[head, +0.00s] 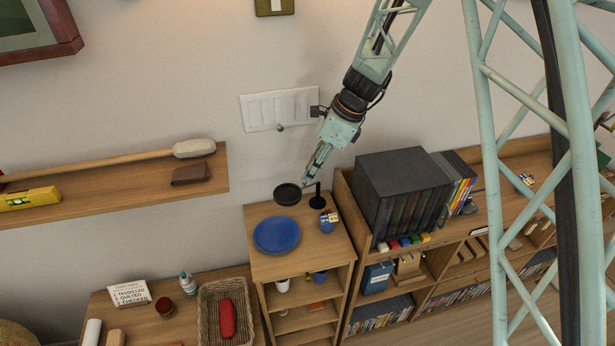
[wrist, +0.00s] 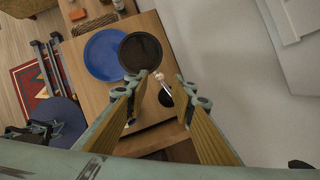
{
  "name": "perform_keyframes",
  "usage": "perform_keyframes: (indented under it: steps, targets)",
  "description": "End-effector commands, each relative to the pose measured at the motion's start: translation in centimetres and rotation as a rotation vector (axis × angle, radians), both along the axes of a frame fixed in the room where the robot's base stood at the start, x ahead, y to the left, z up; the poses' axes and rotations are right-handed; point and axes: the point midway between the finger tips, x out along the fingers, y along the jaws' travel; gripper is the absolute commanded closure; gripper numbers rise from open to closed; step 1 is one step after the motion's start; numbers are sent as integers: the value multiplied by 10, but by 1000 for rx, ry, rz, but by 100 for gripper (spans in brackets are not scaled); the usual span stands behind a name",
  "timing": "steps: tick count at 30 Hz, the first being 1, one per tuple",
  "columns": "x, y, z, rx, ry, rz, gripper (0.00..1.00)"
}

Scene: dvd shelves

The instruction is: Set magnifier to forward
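The magnifier (head: 287,194) is a dark round disc on a black stand, on top of the small wooden shelf unit (head: 262,215). In the head view the disc lies to the left of the stand. It also shows in the wrist view (wrist: 141,50), just beyond my left finger's tip. My gripper (head: 306,184) points down over the magnifier, close to the stand. In the wrist view my gripper (wrist: 162,78) has its fingers apart, with a small pale-tipped piece between them. I cannot tell whether either finger touches it.
A blue plate (head: 277,235) lies beside the magnifier, and a small blue cup (head: 328,222) with coloured pieces stands at the right. A large dark box set (head: 399,196) rises on the neighbouring bookcase. The wall with a switch panel (head: 279,108) is close behind.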

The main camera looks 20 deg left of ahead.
Motion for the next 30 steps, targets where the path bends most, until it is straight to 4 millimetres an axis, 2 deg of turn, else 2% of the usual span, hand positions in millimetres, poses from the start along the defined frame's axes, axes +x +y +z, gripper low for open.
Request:
perform_keyframes:
  steps: [3,10,23,30]
  targets:
    - [-1,5,-13,-1,1,0,77]
    - [-2,11,-26,-1,0,1,77]
    - [-2,12,-31,-1,0,1,77]
    - [-2,12,-31,-1,0,1,97]
